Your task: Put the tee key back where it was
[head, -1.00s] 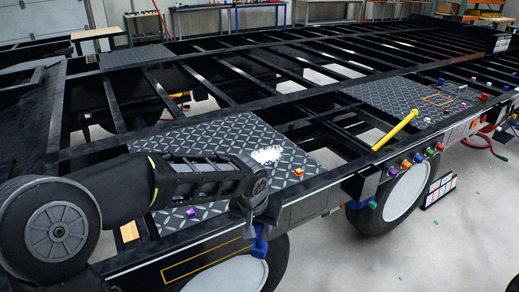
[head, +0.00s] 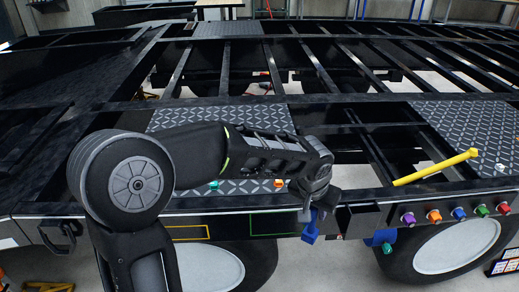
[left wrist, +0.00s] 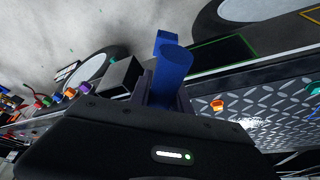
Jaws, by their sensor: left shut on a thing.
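A blue key (head: 311,228), taken to be the tee key, hangs from my left gripper (head: 312,200) in the head view. The gripper is shut on it, just outside the trailer's near side rail. In the left wrist view the blue key (left wrist: 171,75) shows as a thick round bar with a smaller piece at its far end. A black box (head: 363,219) on the rail is just right of the key; the frames do not settle whether they touch. A green outlined rectangle (head: 274,224) and a yellow outlined rectangle (head: 190,233) are on the rail to the left. My right gripper is not in view.
A yellow bar (head: 436,167) slants over the frame at right. Several coloured knobs, one orange (head: 433,216), line the rail near a wheel (head: 461,243). Small teal (head: 213,184) and orange (head: 279,184) pieces lie on the tread plate (head: 180,117). Open gaps separate the crossbars.

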